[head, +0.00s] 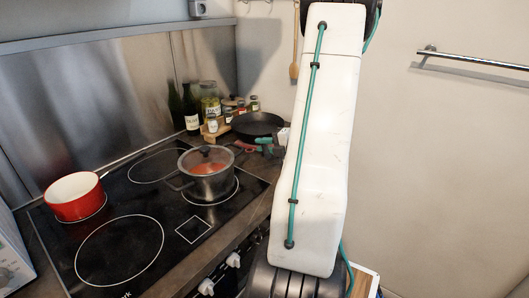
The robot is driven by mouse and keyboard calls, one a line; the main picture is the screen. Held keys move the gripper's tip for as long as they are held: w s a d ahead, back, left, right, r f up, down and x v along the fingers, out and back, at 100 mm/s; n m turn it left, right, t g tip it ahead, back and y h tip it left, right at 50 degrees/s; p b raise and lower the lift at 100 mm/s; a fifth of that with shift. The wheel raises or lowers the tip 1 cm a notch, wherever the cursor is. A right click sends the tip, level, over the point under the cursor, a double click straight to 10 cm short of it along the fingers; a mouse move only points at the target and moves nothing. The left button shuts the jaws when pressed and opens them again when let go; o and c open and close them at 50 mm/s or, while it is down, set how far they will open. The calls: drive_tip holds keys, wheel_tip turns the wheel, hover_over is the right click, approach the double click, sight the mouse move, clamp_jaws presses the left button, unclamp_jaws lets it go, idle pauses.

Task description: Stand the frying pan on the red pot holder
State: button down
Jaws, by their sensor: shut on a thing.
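The black frying pan (258,123) is at the back right corner of the counter, beyond the steel pot, and looks about level. My gripper (268,146), with teal parts, is small in the head view just in front of the pan. It is shut on the pan's handle side; the grip itself is partly hidden by my white arm. A dull red patch (243,146) shows beside my gripper, under the pan's near side; it looks like the red pot holder, mostly hidden. I cannot tell whether the pan touches it.
A lidded steel pot (206,173) with red contents stands on the hob (150,215), close left of my gripper. A red saucepan (75,196) stands at the hob's left. Bottles and jars (210,104) line the back left of the pan. A wall rail (475,61) is at right.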

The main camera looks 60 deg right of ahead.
drive_tip(key=shift+d+f, duration=0.1)
drive_tip(key=shift+f, duration=1.3)
drive_tip(key=c, duration=1.3)
unclamp_jaws()
drive_tip(key=shift+s+f, duration=0.1)
